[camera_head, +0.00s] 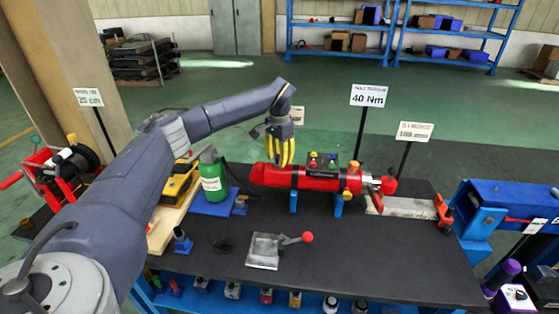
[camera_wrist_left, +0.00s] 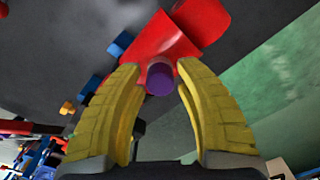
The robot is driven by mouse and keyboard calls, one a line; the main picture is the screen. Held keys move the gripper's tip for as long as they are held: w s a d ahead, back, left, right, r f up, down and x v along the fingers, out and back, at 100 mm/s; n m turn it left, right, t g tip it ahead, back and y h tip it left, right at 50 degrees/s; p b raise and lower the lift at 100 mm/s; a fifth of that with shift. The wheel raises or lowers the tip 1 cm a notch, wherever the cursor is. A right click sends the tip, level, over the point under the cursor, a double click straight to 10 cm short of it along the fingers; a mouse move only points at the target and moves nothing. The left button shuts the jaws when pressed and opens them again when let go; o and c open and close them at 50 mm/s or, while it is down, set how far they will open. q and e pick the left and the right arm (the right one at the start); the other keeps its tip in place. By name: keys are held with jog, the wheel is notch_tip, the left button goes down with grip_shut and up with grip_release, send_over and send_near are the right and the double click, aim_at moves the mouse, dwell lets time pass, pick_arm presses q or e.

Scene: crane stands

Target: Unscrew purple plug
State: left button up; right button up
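The purple plug (camera_wrist_left: 160,79) sticks out of the red cylinder (camera_wrist_left: 160,40) in the left wrist view. In the head view the red cylinder (camera_head: 310,178) lies across blue supports on the dark table, and I cannot make out the plug there. My left gripper (camera_head: 281,160) has yellow fingers and hangs over the cylinder's left part. In the left wrist view my left gripper (camera_wrist_left: 158,70) is open, with its fingertips on either side of the plug. Gaps show between the plug and both fingers. My right gripper is in neither view.
A green bottle (camera_head: 212,175) stands left of the cylinder. A metal plate with a red-knobbed lever (camera_head: 265,250) lies in front. A 40 Nm sign (camera_head: 369,95) rises behind. The table's front right (camera_head: 390,260) is clear.

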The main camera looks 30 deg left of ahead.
pick_arm(q)
jog(key=m, duration=2)
jog(key=shift+m, duration=0.4)
jog(key=m, duration=0.6)
jog(key=shift+m, duration=0.4)
jog(key=shift+c, duration=0.3)
grip_shut()
jog(key=shift+r, duration=0.1)
dwell(0.6)
